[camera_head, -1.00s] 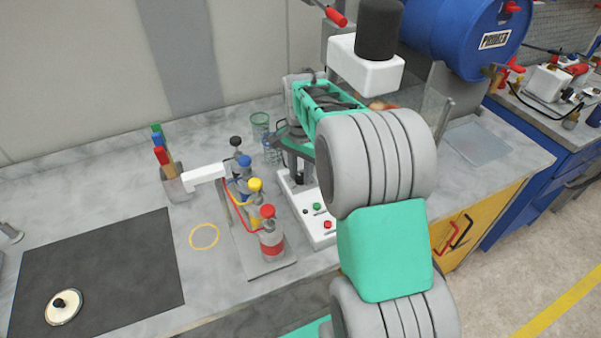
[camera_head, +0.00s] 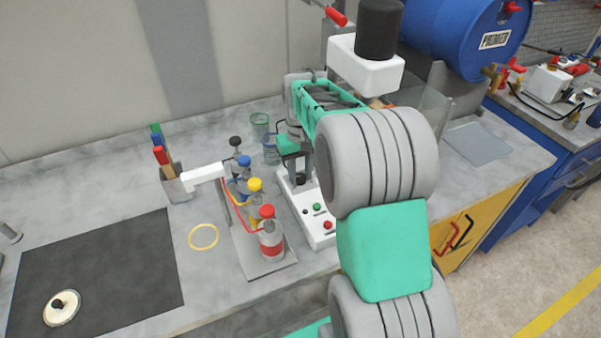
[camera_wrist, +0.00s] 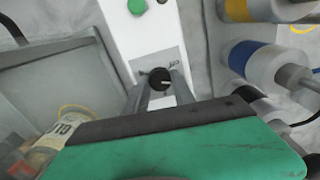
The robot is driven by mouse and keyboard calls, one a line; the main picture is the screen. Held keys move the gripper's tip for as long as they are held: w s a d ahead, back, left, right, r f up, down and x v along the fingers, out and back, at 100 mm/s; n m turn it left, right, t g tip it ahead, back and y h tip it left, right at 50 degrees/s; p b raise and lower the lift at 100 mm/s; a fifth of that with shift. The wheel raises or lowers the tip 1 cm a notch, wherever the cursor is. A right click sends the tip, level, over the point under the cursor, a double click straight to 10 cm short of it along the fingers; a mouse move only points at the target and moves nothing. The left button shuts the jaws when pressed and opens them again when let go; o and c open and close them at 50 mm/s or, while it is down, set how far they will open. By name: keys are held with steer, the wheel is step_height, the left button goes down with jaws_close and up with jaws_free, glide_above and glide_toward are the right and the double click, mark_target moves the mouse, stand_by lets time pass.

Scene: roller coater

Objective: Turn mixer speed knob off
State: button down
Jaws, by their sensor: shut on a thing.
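The mixer's white base (camera_head: 316,229) stands on the bench in the head view, partly behind my arm. Its black speed knob (camera_wrist: 160,78) shows in the wrist view, with a pale pointer line towards the right. In the head view my gripper (camera_head: 296,172) is small and dark above the back part of the base.
A green button (camera_head: 317,208) and a red button (camera_head: 327,225) sit on the base. Left of it, a rack holds several bottles, including a red-capped one (camera_head: 269,240). A glass beaker (camera_head: 260,126) stands behind. A yellow ring (camera_head: 203,237) and dark mat (camera_head: 110,270) lie further left.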

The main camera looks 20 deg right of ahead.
mark_target(300, 176)
steer(key=n, duration=0.4)
steer(key=shift+n, duration=0.3)
steer(key=n, duration=0.4)
steer(key=shift+n, duration=0.4)
steer(key=c, duration=1.1)
jaws_free()
steer(key=shift+o, duration=0.2)
step_height(300, 176, up, 8)
steer(key=shift+f+b, duration=0.1)
steer(key=shift+b, duration=0.5)
